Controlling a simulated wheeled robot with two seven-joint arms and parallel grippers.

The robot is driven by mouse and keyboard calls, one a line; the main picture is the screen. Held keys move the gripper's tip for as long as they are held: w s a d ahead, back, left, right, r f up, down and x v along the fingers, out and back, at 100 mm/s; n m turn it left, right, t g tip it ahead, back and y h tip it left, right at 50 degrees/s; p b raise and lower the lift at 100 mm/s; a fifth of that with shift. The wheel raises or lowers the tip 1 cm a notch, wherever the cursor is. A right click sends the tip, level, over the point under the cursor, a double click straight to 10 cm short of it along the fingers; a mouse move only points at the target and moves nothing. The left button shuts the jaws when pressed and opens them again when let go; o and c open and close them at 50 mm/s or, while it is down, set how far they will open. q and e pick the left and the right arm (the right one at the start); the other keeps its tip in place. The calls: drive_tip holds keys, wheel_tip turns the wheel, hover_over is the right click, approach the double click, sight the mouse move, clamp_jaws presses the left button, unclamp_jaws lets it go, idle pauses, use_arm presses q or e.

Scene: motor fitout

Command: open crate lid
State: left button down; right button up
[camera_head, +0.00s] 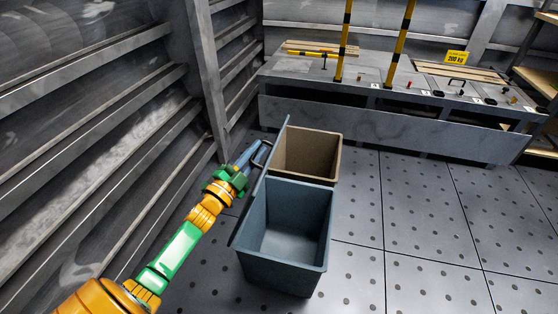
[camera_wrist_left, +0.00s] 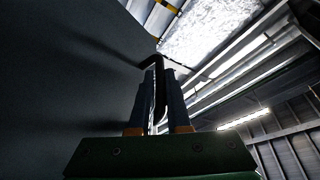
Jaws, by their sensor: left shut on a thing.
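The blue-grey crate (camera_head: 285,240) stands on the floor with its top open, and its inside looks empty. Its lid (camera_head: 262,185) stands up steeply along the crate's left side, seen nearly edge-on. In the left wrist view the lid (camera_wrist_left: 60,85) is a dark flat panel filling the left side. My left gripper (camera_head: 252,156) is at the lid's outer face, shut on the lid handle (camera_head: 265,147). The dark bent handle (camera_wrist_left: 153,60) runs between the two fingers in the left wrist view (camera_wrist_left: 158,95). My right gripper is not in view.
An open brown crate (camera_head: 308,155) stands right behind the blue-grey one. A ribbed metal wall (camera_head: 90,140) runs close along the left. A long grey bench (camera_head: 390,125) with yellow-black posts stands at the back. The dotted floor (camera_head: 430,230) on the right is clear.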

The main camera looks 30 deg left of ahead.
use_arm(q)
drive_tip(key=s+a+n+t+y+b, duration=0.1)
drive_tip(key=a+n, duration=0.3)
drive_tip(key=a, duration=0.4)
drive_tip(key=shift+s+r+n+y, duration=0.2)
drive_tip(key=shift+s+n+y, duration=0.1)
drive_tip(key=shift+s+y, duration=0.25)
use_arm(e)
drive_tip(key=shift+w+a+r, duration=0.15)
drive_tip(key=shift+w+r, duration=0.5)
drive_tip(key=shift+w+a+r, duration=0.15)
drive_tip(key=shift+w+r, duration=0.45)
use_arm(q)
drive_tip(key=shift+s, duration=0.1)
drive_tip(key=c, duration=1.2)
unclamp_jaws()
drive_tip(key=shift+o, duration=0.2)
